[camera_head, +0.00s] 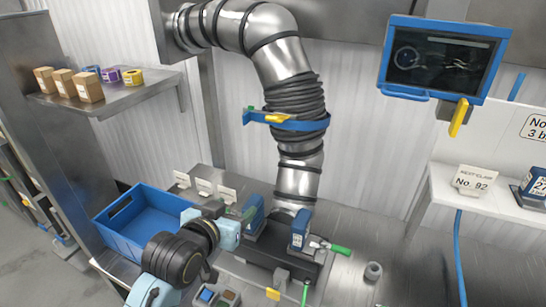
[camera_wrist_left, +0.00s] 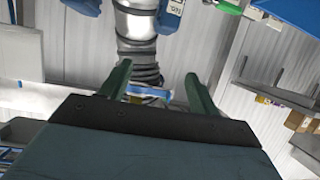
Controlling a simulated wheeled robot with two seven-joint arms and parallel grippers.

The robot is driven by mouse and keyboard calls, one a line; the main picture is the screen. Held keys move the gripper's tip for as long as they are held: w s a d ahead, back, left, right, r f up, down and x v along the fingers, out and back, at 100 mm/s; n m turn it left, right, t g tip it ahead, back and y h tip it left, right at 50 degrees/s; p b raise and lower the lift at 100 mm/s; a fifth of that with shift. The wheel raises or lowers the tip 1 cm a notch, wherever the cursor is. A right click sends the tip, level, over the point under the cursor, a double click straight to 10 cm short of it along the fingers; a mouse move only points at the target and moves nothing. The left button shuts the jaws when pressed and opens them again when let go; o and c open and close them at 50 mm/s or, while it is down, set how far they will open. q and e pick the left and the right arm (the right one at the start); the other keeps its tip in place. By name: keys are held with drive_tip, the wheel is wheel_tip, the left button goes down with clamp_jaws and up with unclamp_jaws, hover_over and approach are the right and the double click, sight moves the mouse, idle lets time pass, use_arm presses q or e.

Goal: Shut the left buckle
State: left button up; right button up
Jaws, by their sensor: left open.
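A steel pipe (camera_head: 297,185) comes down to a dark base between two blue blocks. The left block (camera_head: 254,213) has a green-handled lever beside it, partly hidden by my left gripper (camera_head: 236,217). A bright green handle (camera_wrist_left: 222,6) shows at the top edge of the left wrist view, close to a labelled blue block (camera_wrist_left: 172,14). Whether the left buckle is shut cannot be told. My left gripper's dark green fingers (camera_wrist_left: 155,82) are apart, with nothing held between them. The right block (camera_head: 301,228) has a lever with a green handle (camera_head: 340,249) pointing right. My right gripper is out of view.
A blue bin (camera_head: 118,238) stands to the left of the base. A shelf with boxes (camera_head: 88,88) hangs at the upper left. A blue-framed screen (camera_head: 440,60) is at the upper right. A small grey cylinder (camera_head: 373,271) stands on the bench, right of the base.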

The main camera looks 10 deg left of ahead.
sight(272, 119)
use_arm(q)
drive_tip(key=w+d+r+t+h, duration=0.1)
drive_tip(key=w+d+r+t, duration=0.1)
drive_tip(key=r, duration=0.5)
drive_tip(key=w+d+r+t+h, duration=0.1)
drive_tip(key=w+r+t, duration=0.1)
drive_tip(key=r, duration=0.5)
drive_tip(key=shift+m, duration=0.4)
drive_tip(key=p+x, duration=0.1)
drive_tip(key=x, duration=0.5)
drive_tip(key=p+x, duration=0.1)
drive_tip(key=x, duration=0.6)
drive_tip(key=shift+w+d+f, duration=0.2)
drive_tip(key=shift+w, duration=0.05)
drive_tip(key=c, duration=1.3)
clamp_jaws()
